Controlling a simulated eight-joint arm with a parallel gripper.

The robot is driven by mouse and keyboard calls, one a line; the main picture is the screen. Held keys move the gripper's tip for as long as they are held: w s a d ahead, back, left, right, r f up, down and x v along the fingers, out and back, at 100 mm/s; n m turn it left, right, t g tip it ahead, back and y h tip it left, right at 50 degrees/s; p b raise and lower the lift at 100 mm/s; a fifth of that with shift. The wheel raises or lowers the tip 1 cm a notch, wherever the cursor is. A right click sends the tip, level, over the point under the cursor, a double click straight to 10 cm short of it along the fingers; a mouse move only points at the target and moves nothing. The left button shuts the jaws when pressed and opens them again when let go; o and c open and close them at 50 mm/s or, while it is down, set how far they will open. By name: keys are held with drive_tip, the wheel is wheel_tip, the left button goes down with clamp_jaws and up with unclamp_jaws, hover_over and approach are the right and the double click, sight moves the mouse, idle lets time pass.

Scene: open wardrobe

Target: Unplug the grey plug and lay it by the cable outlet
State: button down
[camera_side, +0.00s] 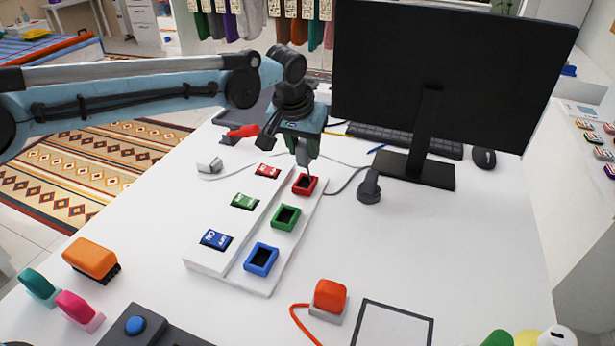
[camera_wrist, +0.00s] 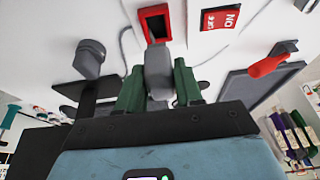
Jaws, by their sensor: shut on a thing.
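My gripper (camera_side: 305,154) is shut on the grey plug (camera_side: 302,153), just above the red socket (camera_side: 305,184) at the far end of the right-hand board. In the wrist view the plug (camera_wrist: 158,70) sits between the green fingers, its end close to the socket (camera_wrist: 154,24). The socket's dark opening shows, and the plug looks out of it, though the gap is small. A dark grey round piece (camera_side: 369,187) stands to the right with a cable beside it. A light grey block (camera_side: 210,166) lies to the left on a pale cable. I cannot tell which is the cable outlet.
Green (camera_side: 286,217) and blue (camera_side: 261,259) sockets line the board, with labelled switches (camera_side: 216,240) to their left. A monitor (camera_side: 450,75), keyboard (camera_side: 400,139) and mouse (camera_side: 484,158) stand behind right. An orange button (camera_side: 329,296) is in front.

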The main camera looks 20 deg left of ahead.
drive_tip(key=s+d+f+h, duration=0.1)
drive_tip(key=d, duration=0.1)
drive_tip(key=s+d+f+h, duration=0.1)
drive_tip(key=d+h, duration=0.1)
drive_tip(key=s+d+f+h, duration=0.1)
drive_tip(key=d, duration=0.1)
drive_tip(key=shift+s+d+f+h, duration=0.25)
drive_tip(key=shift+s+d+h, duration=0.1)
drive_tip(key=shift+h, duration=0.05)
drive_tip(key=s+d+r+n+h, duration=0.1)
drive_tip(key=s+d+n+h, duration=0.1)
drive_tip(key=s+d+h, duration=0.4)
drive_tip(key=shift+t, duration=0.4)
drive_tip(key=shift+s+a+f, duration=0.15)
drive_tip(key=shift+a+f, duration=0.05)
drive_tip(key=shift+f, duration=0.8)
drive_tip(key=shift+s+a+f, duration=0.1)
drive_tip(key=shift+a+f, duration=0.05)
drive_tip(key=shift+f, duration=0.85)
drive_tip(key=shift+s+a+f, duration=0.15)
drive_tip(key=shift+a+f, duration=0.05)
drive_tip(key=shift+f, duration=0.8)
drive_tip(key=c, duration=0.6)
unclamp_jaws()
drive_tip(key=shift+f, duration=0.1)
